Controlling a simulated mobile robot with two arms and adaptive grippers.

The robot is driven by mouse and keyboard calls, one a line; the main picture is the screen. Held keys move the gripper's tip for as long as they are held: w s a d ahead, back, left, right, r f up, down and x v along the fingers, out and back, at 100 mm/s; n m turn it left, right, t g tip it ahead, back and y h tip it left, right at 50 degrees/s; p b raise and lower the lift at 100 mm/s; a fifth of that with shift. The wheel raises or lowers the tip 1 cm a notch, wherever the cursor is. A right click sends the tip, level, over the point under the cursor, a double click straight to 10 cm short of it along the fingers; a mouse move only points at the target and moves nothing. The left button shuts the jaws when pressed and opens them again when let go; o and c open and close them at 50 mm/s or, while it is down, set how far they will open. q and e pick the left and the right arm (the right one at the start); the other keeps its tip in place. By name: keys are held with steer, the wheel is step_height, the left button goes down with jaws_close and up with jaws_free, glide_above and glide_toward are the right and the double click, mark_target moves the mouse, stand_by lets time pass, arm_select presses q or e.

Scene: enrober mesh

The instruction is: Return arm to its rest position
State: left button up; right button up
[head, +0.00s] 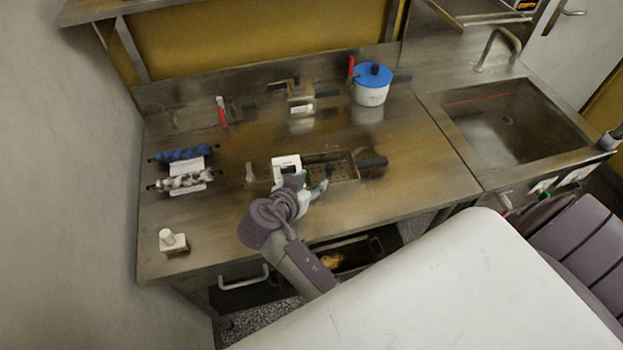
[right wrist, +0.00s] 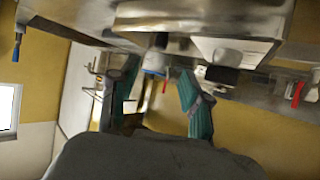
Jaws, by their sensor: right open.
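My right gripper (head: 312,183) is over the front part of the steel counter (head: 415,180) in the head view, close to a perforated metal tray (head: 345,167) and a white block-shaped thing (head: 286,163). I cannot tell whether it touches either. In the right wrist view, its two teal fingers (right wrist: 158,75) are spread apart with nothing held between them. My right arm comes up from the bottom of the head view and covers part of the counter's front edge. My left gripper does not show.
A white pot with a blue lid (head: 372,88) and a metal block (head: 300,96) stand at the back. Two rollers, blue (head: 183,154) and grey-white (head: 185,181), lie at left. A white piece (head: 172,241) is near the front left corner. A sink (head: 510,120) is at right.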

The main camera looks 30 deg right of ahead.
steer(key=s+f, duration=0.1)
steer(key=s+d+f+n+y, duration=0.1)
steer(key=s, duration=0.1)
steer(key=s+f+n+g+y, duration=0.1)
steer(key=s, duration=0.1)
steer(key=shift+d+f, duration=0.15)
steer(key=shift+d, duration=0.2)
steer(key=s+a+r+n+g+y, duration=0.1)
steer(key=s+a+n+y, duration=0.1)
steer(key=s+n+y, duration=0.35)
steer(key=s+a+r+n+g+y, duration=0.1)
steer(key=s+a+n+y, duration=0.2)
steer(key=s+n, duration=0.5)
step_height(320, 180, down, 27)
steer(key=s+m+g+b, duration=0.1)
steer(key=s+m+b, duration=0.1)
steer(key=b, duration=0.2)
steer(key=s+d+f+b, duration=0.1)
steer(key=s+f+b, duration=0.1)
steer(key=s+f, duration=0.6)
steer(key=s+d+f+g+b, duration=0.1)
steer(key=s+d+f+b, duration=0.1)
steer(key=s+f, duration=0.7)
step_height(320, 180, down, 6)
steer(key=shift+f, duration=0.15)
steer(key=shift+d+n, duration=0.1)
steer(key=shift+n, duration=0.15)
